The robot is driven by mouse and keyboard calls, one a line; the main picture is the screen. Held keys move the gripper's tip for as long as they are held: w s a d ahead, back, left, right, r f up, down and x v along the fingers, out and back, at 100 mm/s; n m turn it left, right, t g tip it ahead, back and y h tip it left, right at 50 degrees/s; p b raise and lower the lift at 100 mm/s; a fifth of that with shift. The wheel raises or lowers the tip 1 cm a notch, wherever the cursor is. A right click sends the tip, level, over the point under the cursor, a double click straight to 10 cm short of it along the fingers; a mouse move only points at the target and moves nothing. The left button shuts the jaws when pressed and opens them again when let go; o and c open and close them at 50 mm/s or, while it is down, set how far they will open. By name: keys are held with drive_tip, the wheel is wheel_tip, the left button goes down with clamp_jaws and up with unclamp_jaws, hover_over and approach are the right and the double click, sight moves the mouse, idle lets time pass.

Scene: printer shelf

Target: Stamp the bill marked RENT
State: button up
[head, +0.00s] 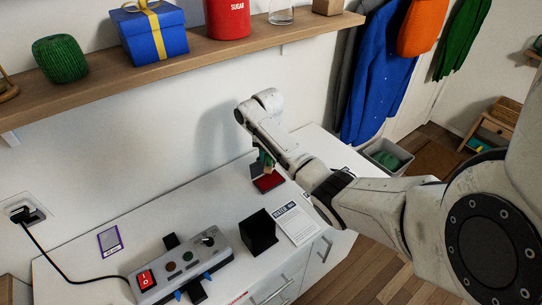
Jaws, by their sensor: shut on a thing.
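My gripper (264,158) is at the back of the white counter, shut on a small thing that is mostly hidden. It looks like a stamp handle, but I cannot see it clearly. The gripper is over or at a red ink pad (268,184) in a dark case; I cannot tell whether the held thing touches the pad. I cannot make out the word RENT.
A black open box (261,233) stands left of the bill. A grey switch panel (180,264) and a purple-edged card (110,239) lie further left. A wooden shelf (180,66) with a blue gift box (150,36) and a red sugar tin (228,18) hangs above.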

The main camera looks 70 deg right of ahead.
sight(269, 165)
drive_tip(key=shift+f+b, duration=2.5)
drive_tip(key=shift+f, duration=0.25)
drive_tip(key=shift+s+f, duration=0.1)
drive_tip(key=shift+f, duration=0.5)
idle(0.3)
wheel_tip(269, 165, up, 7)
drive_tip(key=p, duration=0.6)
drive_tip(key=shift+r+p, duration=0.15)
drive_tip(key=shift+p, duration=0.2)
idle(0.3)
